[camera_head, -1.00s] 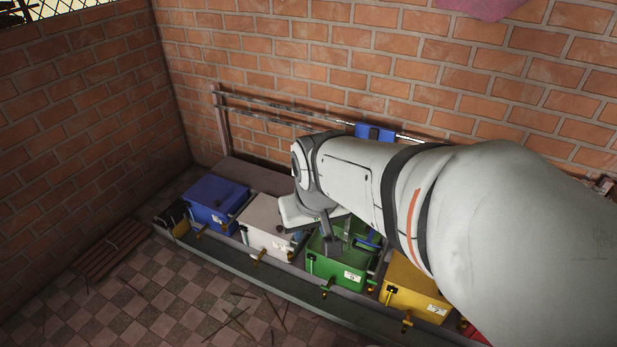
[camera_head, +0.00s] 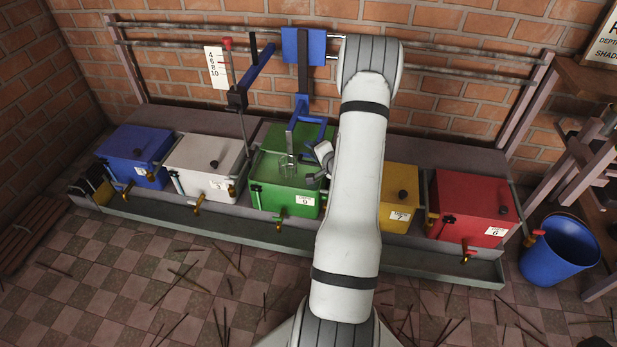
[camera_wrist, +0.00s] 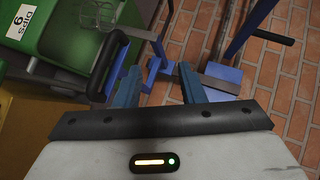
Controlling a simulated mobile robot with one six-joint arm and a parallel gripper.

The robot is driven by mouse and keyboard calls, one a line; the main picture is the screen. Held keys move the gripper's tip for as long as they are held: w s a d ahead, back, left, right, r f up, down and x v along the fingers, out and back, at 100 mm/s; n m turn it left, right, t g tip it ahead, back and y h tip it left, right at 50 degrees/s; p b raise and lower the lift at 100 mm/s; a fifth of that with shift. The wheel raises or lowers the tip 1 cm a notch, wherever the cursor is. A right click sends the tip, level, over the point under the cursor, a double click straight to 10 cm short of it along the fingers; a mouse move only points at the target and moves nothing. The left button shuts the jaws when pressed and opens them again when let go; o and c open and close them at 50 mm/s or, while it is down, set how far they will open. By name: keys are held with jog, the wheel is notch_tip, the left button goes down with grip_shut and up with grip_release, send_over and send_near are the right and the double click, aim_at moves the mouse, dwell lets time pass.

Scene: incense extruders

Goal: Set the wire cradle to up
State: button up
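The wire cradle (camera_head: 287,165) is a small wire basket low over the green box (camera_head: 276,190), below a blue bracket (camera_head: 306,130) on a dark upright. In the wrist view the cradle (camera_wrist: 100,12) shows at the top left, over the green box (camera_wrist: 65,35). My gripper (camera_head: 322,160) is at the right of the cradle, partly hidden by my arm. In the wrist view its two blue fingers (camera_wrist: 158,84) are apart with nothing clearly held. A black handle-like bar (camera_wrist: 110,62) lies just left of the left finger, and blue bracket parts (camera_wrist: 160,66) show beyond the fingertips.
A blue carriage (camera_head: 303,47) hangs on the wall rails. A red-knobbed lever (camera_head: 227,45) stands by a numbered card (camera_head: 214,68). Blue (camera_head: 130,150), white (camera_head: 205,165), yellow (camera_head: 400,185) and red (camera_head: 472,205) boxes line the trough. A blue bucket (camera_head: 560,250) stands right.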

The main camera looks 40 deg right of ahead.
aim_at(314, 165)
jog(key=s+d+f+m+t+b, duration=0.2)
jog(key=s+f+m+b, duration=0.15)
jog(key=f, duration=0.55)
jog(key=w, duration=0.2)
jog(key=w+b, duration=0.1)
jog(key=w, duration=0.4)
jog(key=shift+w+d+f+b, duration=0.1)
jog(key=shift+d+f+b, duration=0.05)
jog(key=shift+f+b, duration=0.2)
grip_shut()
